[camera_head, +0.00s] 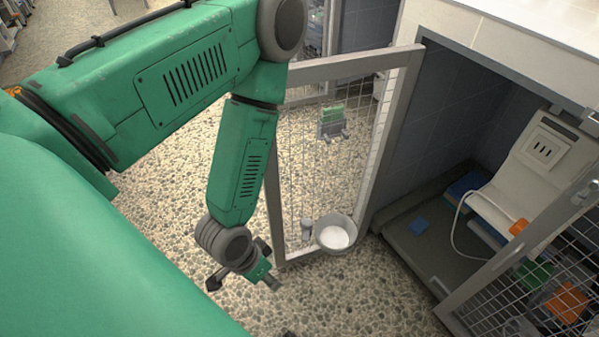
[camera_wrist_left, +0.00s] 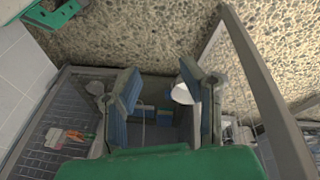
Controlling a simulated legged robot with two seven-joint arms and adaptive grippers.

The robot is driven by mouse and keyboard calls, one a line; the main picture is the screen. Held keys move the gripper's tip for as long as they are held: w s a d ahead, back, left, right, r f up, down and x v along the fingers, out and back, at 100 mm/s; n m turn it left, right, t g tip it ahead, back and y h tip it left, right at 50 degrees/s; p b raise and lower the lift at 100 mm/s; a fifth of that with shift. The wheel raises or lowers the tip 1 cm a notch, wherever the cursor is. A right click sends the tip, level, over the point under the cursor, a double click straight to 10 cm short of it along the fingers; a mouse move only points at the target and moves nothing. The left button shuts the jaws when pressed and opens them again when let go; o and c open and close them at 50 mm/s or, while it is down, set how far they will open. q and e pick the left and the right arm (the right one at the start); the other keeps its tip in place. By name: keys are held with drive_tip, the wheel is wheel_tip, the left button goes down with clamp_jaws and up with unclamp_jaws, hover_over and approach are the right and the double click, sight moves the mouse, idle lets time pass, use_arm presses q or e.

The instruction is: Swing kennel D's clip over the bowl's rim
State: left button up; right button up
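A round grey bowl (camera_head: 351,230) with white contents sits low against the open mesh door (camera_head: 362,160). A small grey piece (camera_head: 306,228) stands just left of the bowl at the mesh; it may be the clip, but its position relative to the rim cannot be told. No letter D is readable. My left gripper (camera_head: 243,281) is below and left of the bowl, apart from it, fingers spread and empty. In the left wrist view, the open fingers (camera_wrist_left: 160,78) show a white round shape, probably the bowl (camera_wrist_left: 182,94), beside the right finger. My right gripper is out of view.
The door frame's lower corner is close to my left gripper. A green-topped holder (camera_head: 332,122) hangs higher on the mesh. Right, an open kennel holds a pale panel (camera_head: 535,165), a white cable and blue cloths. Another mesh door (camera_head: 560,280) stands lower right. Pebbled floor is clear below.

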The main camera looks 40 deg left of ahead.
use_arm(q)
drive_tip(key=w+f+t+h+b, duration=0.2)
drive_tip(key=w+f+t+b, duration=0.2)
drive_tip(key=w+f, duration=0.35)
drive_tip(key=m+t+b, duration=0.3)
drive_tip(key=t+b, duration=0.2)
drive_tip(key=t, duration=0.1)
approach(308, 222)
drive_tip(key=b+x, duration=0.2)
drive_tip(key=x, duration=0.2)
drive_tip(key=f+b+x, duration=0.1)
drive_tip(key=b+x, duration=0.2)
drive_tip(key=x, duration=0.2)
drive_tip(key=shift+a, duration=0.1)
drive_tip(key=shift+w+d+f, duration=0.15)
drive_tip(key=shift+w+d, duration=0.1)
drive_tip(key=shift+w, duration=0.3)
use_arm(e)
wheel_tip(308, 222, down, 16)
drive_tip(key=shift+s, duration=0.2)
use_arm(q)
clamp_jaws()
